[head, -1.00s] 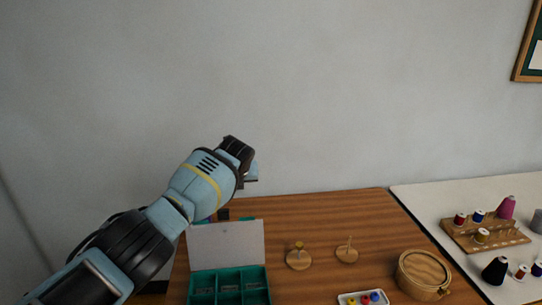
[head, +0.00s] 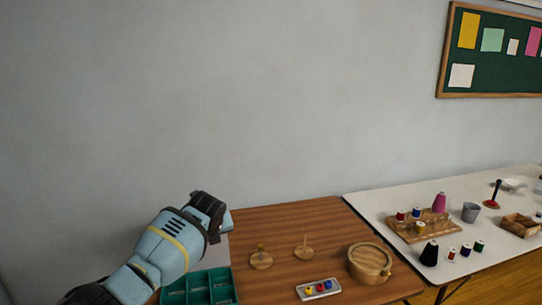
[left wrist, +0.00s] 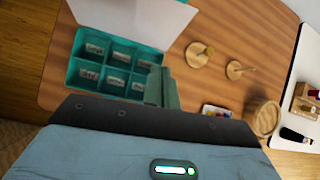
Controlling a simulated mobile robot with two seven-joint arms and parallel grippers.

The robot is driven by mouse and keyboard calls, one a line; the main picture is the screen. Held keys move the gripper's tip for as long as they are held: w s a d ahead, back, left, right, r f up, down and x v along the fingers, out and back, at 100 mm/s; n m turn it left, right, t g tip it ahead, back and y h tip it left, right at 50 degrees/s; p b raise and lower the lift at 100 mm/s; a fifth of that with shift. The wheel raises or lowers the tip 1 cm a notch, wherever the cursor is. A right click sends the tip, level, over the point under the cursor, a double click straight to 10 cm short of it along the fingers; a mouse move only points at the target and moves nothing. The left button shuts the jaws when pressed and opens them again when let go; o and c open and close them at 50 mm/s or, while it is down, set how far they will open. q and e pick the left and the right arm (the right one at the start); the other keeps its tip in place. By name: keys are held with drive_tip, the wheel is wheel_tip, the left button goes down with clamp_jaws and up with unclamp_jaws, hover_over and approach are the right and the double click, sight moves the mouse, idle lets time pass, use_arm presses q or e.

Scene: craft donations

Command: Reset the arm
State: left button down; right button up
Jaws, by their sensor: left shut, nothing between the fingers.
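My left arm comes in from the left in the head view, and its gripper (head: 228,222) is above the left part of the brown wooden table (head: 300,220). In the left wrist view the gripper's fingers (left wrist: 162,88) are together with nothing between them. Behind them is a teal compartment box (left wrist: 110,72) with labelled sections and its pale lid raised. The same box (head: 205,287) is partly hidden by my arm in the head view. My right gripper is not in view.
Two wooden spindle stands (head: 261,260) (head: 304,250), a small tray (head: 302,292) of coloured pieces and a round wooden box (head: 370,263) stand on the brown table. A white table (head: 370,205) at right holds a thread rack (head: 405,229), spools and a grey cup (head: 470,212).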

use_arm(q)
drive_tip(key=s+d+f+n+g+h, duration=0.1)
drive_tip(key=s+d+f+n+h, duration=0.15)
drive_tip(key=s+f+n, duration=0.65)
drive_tip(key=s+d+f+n+g+h, duration=0.1)
drive_tip(key=s+d+f+n+g, duration=0.15)
drive_tip(key=s+f, duration=1.15)
drive_tip(key=s+a+r+n+y, duration=0.15)
drive_tip(key=s+a+n, duration=0.35)
drive_tip(key=s, duration=0.6)
drive_tip(key=s+a+r+n+g, duration=0.1)
drive_tip(key=s+a+r+n, duration=0.15)
drive_tip(key=s+n, duration=0.7)
drive_tip(key=s+a+r+n+y, duration=0.1)
drive_tip(key=s+a+n, duration=0.25)
drive_tip(key=s, duration=0.95)
drive_tip(key=w+d+f+t+h, duration=0.2)
drive_tip(key=w+f+t, duration=0.3)
drive_tip(key=f+t, duration=0.2)
wheel_tip(320, 180, down, 3)
drive_tip(key=shift+w+r, duration=0.15)
drive_tip(key=shift+w, duration=0.2)
